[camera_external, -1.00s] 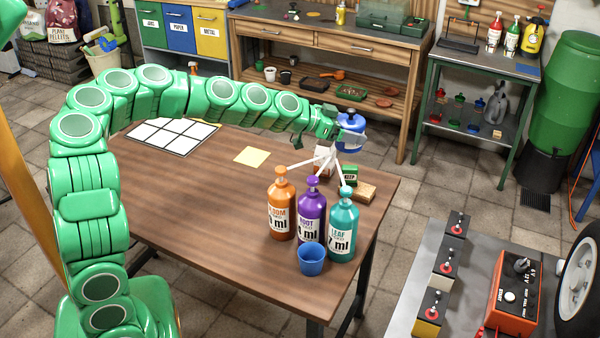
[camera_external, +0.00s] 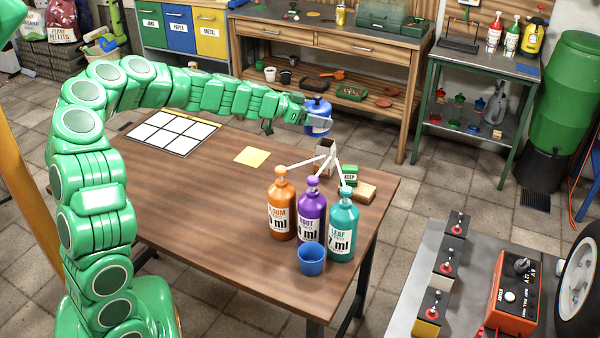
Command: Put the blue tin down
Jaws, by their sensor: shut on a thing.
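The blue tin (camera_external: 318,108) has a rounded lid with a small knob and a pale label low on its side. My gripper (camera_external: 300,118) is shut on it from the left and holds it in the air over the table's far edge. The tin looks upright. The fingertips are small here and partly hidden against the tin. The brown wooden table (camera_external: 215,245) lies below.
A white grid board (camera_external: 172,132) and a yellow square (camera_external: 252,156) lie on the table. Orange (camera_external: 281,212), purple (camera_external: 311,215) and teal (camera_external: 342,230) pump bottles, a blue cup (camera_external: 311,259), a green box (camera_external: 349,174) and a sponge (camera_external: 366,193) crowd the right end. The table's middle and front are clear.

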